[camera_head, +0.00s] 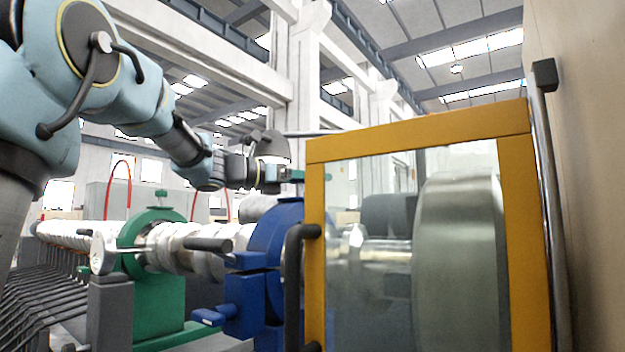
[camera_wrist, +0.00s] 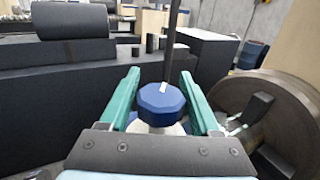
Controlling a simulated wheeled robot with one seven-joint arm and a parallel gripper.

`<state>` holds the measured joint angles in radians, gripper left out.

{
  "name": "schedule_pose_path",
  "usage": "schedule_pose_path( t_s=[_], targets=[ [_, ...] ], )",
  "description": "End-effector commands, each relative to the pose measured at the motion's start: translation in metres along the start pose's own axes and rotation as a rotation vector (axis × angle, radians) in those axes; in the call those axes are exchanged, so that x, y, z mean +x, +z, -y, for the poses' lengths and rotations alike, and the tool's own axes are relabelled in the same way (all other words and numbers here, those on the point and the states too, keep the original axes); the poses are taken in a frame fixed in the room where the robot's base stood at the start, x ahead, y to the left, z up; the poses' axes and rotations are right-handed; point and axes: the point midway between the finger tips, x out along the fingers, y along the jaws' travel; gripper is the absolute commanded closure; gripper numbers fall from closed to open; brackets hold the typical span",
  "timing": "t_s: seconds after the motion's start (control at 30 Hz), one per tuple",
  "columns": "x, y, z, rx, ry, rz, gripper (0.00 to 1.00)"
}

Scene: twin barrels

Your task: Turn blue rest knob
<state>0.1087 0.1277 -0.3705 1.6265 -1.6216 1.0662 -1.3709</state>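The blue rest (camera_head: 262,255) stands around the shaft, left of the yellow-framed door in the head view. Its blue faceted knob (camera_wrist: 161,101), with a white mark on top, shows in the wrist view. My gripper (camera_wrist: 160,76) has its two green fingers on either side of the knob, with visible gaps, so it looks open and not clamped. In the head view my gripper (camera_head: 292,176) is above the blue rest, near the door frame's left post; I cannot make out the knob there.
A yellow-framed glass door (camera_head: 415,145) with a black handle fills the right. A green rest (camera_head: 160,290) holds the shaft (camera_head: 85,230) at left. In the wrist view, a large metal disc (camera_wrist: 285,105) lies close right of my gripper, and a dark machine body (camera_wrist: 50,110) lies left.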

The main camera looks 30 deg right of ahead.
Motion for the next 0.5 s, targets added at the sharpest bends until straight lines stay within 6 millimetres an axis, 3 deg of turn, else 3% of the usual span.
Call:
schedule_pose_path(
  t_s=[0.07,0.5],
  targets=[
    [-0.0001,0.0001,0.0,0.0,0.0,0.0,0.47],
    [-0.0002,0.0001,0.0,0.0,0.0,0.0,0.96]
  ],
)
